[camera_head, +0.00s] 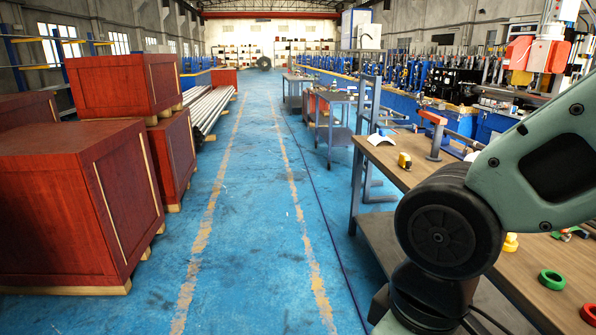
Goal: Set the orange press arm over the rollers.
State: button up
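An orange press arm (432,117) sits on top of a grey upright post (435,143) on the far part of the wooden workbench (398,178). It looks small from here, and I cannot tell its exact angle. Rollers cannot be made out clearly; the area right of the post is small and partly hidden by my own arm. My arm's teal link and dark joint fill the right foreground. My gripper is outside the picture.
On the bench are a yellow tape measure (404,160), a white curved piece (378,138), a green ring (551,280), a red ring (589,315) and a yellow piece (511,243). Red crates (70,215) line the left. The blue aisle floor (255,200) is clear.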

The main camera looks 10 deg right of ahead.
aim_at(436, 118)
jog(key=i, duration=1.95)
jog(key=i+j+z, duration=0.15)
jog(key=i+z, duration=0.25)
jog(key=i, duration=0.15)
jog(key=i+j+z, duration=0.4)
jog(key=i, duration=0.15)
jog(key=i+j+z, duration=0.35)
jog(key=i, duration=0.2)
jog(key=i+j+z, duration=0.55)
jog(key=j+z, duration=0.25)
jog(key=j, duration=0.2)
jog(key=i+j+z, duration=0.25)
jog(key=j, duration=0.15)
jog(key=j+z, duration=0.3)
jog(key=j, duration=0.1)
